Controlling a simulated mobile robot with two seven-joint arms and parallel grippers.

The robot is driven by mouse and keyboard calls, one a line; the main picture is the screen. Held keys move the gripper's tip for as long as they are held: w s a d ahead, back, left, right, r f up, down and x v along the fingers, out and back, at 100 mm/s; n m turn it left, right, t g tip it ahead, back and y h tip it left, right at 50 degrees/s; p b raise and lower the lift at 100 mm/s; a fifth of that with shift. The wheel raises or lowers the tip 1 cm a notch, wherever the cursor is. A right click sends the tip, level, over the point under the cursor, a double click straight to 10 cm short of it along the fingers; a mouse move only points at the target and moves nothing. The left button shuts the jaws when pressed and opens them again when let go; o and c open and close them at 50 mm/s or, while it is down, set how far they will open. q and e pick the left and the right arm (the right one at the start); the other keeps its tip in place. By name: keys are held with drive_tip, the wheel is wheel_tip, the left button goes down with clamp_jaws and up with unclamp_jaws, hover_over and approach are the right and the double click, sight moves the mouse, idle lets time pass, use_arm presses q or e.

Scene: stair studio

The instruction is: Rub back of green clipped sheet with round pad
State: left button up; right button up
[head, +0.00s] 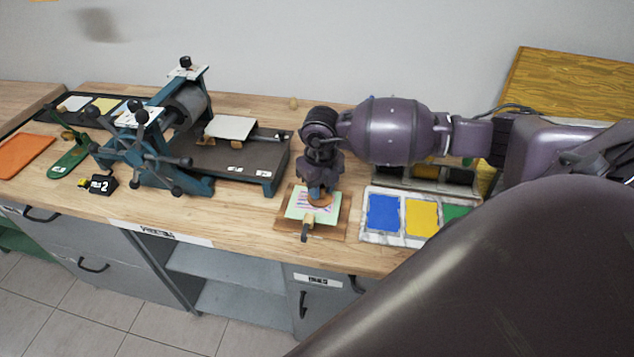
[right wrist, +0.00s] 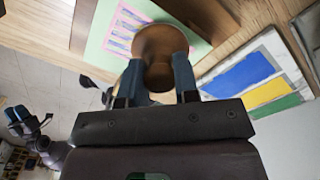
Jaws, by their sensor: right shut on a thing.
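The green sheet (head: 298,207) with a pink and purple striped print lies on a brown board (head: 338,224) on the bench. The sheet also shows in the right wrist view (right wrist: 97,45). My right gripper (head: 318,188) is shut on the knob of the round tan pad (right wrist: 157,38), over the right part of the sheet. The pad hides part of the print; I cannot tell if it touches. What seems my left gripper (right wrist: 28,122) is small and far off, its jaws unclear.
A tray with blue, yellow and green ink slabs (head: 368,238) stands just right of the board. A teal press (head: 165,140) stands to the left, with a dark bed (head: 240,160). Bare bench top (head: 240,212) lies between press and board.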

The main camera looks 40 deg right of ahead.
drive_tip(key=shift+s+d, duration=0.1)
drive_tip(key=shift+s, duration=0.05)
drive_tip(key=shift+s+d+p, duration=0.3)
drive_tip(key=shift+s+d, duration=0.2)
drive_tip(key=shift+s, duration=0.15)
drive_tip(key=shift+w+a, duration=0.1)
drive_tip(key=shift+w, duration=0.05)
drive_tip(key=shift+w+a+f+b, duration=0.1)
drive_tip(key=shift+w+a+b, duration=0.25)
drive_tip(key=shift+w, duration=0.1)
drive_tip(key=shift+w+a, duration=0.25)
drive_tip(key=shift+w+a+b, duration=0.4)
drive_tip(key=shift+w+a, duration=0.2)
drive_tip(key=shift+w, duration=0.15)
